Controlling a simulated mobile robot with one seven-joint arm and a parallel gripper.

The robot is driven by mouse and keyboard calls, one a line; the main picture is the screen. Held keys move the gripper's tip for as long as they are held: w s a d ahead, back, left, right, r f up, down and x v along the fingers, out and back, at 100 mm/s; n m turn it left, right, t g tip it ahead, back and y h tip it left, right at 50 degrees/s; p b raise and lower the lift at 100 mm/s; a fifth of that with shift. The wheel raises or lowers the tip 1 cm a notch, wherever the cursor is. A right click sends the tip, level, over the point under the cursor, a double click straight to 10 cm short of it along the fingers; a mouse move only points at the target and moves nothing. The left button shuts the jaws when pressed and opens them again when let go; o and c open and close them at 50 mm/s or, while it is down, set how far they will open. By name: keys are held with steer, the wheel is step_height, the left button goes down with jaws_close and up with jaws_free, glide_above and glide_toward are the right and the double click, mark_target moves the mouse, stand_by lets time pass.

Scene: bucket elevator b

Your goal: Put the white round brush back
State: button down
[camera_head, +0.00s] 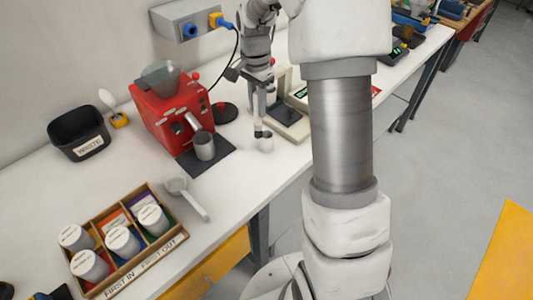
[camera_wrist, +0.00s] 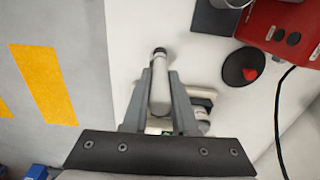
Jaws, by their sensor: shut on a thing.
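My gripper (camera_head: 262,133) hangs over the white table, right of the red machine. In the wrist view my gripper (camera_wrist: 160,82) is shut on a slim white round piece with a dark end, apparently the white round brush (camera_wrist: 160,95). In the head view only a small pale end of the brush (camera_head: 266,144) shows below the fingers, near the table's front edge. Whether it touches the table I cannot tell.
The red machine (camera_head: 170,103), black disc with red knob (camera_head: 225,112) and beige scale (camera_head: 288,120) are close by. A white scoop (camera_head: 187,197), wooden rack of canisters (camera_head: 150,253) and black WASTE bin (camera_head: 78,135) are left.

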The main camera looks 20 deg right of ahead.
steer(key=w+d+f+m+b, duration=0.1)
steer(key=d+f+m+b, duration=0.1)
steer(key=f+m, duration=0.3)
step_height(320, 180, down, 3)
steer(key=shift+d+r+m, duration=0.2)
steer(key=shift+d+m, duration=0.2)
steer(key=shift+d, duration=0.2)
steer(key=shift+w+f, duration=0.1)
steer(key=shift+f, duration=0.1)
steer(key=c, duration=0.7)
jaws_free()
steer(key=shift+r, duration=0.1)
